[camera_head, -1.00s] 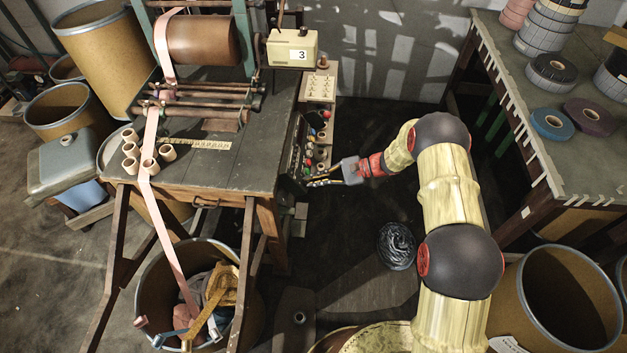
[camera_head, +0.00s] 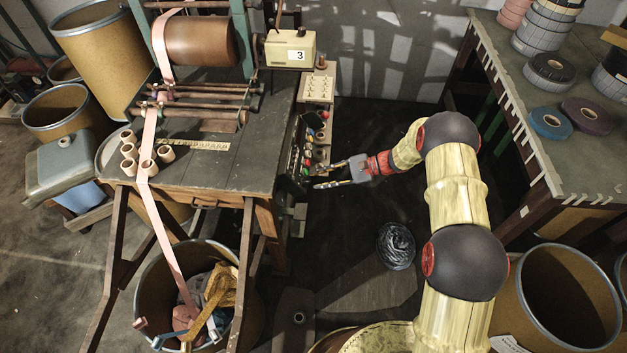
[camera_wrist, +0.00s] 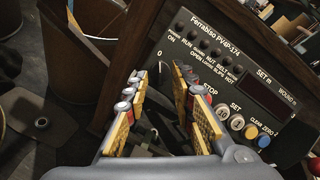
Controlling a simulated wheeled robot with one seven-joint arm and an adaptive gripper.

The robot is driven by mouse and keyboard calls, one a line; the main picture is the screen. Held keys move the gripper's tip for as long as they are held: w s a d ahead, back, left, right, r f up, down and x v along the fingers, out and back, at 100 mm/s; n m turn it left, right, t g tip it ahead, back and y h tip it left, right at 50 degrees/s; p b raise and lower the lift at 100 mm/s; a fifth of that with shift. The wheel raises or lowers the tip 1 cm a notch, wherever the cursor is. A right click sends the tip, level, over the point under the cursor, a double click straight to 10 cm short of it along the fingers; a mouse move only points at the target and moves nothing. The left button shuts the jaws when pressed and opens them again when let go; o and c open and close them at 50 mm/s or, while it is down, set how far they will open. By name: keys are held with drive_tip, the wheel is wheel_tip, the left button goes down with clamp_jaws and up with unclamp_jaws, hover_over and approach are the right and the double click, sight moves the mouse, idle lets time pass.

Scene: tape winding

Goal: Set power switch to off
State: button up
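The control panel (camera_wrist: 222,75) fills the upper right of the wrist view, with the words POWER ON, RUN and STOP printed on it. In the head view it is the dark right face of the bench (camera_head: 303,150). My gripper (camera_wrist: 157,100) is open and empty, its yellow-padded fingers spread in front of the panel's left part. In the head view my gripper (camera_head: 325,175) points left at the panel, and a small gap seems to lie between them. A "0" mark shows between the fingertips.
White buttons (camera_wrist: 237,122) and a yellow button (camera_wrist: 263,141) sit right of the fingers, below a dark display (camera_wrist: 272,96). A tape-covered table (camera_head: 520,120) stands to the right. A drum (camera_head: 565,300) stands at lower right.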

drive_tip(key=v, duration=0.9)
drive_tip(key=shift+w+f, duration=0.1)
drive_tip(key=s+d+f+g+h, duration=0.2)
drive_tip(key=s+f, duration=0.3)
drive_tip(key=s, duration=0.2)
drive_tip(key=s+d+r+n+h, duration=0.2)
drive_tip(key=s+d+r+h, duration=0.1)
drive_tip(key=s, duration=0.2)
drive_tip(key=s+d+r+n+t+h, duration=0.2)
drive_tip(key=s+r, duration=0.5)
drive_tip(key=r, duration=0.5)
drive_tip(key=s+d+r+n+t+h+p, duration=0.1)
drive_tip(key=s+d+r+n+t+h, duration=0.1)
drive_tip(key=s+r, duration=0.6)
drive_tip(key=s+d+r+n+t+h+p, duration=0.1)
drive_tip(key=s+d+r+n+t+h, duration=0.2)
drive_tip(key=s+r, duration=0.5)
drive_tip(key=shift+r+n+t+h, duration=0.7)
drive_tip(key=shift+r+t+h, duration=0.3)
drive_tip(key=shift+r, duration=3.65)
drive_tip(key=shift+d, duration=0.15)
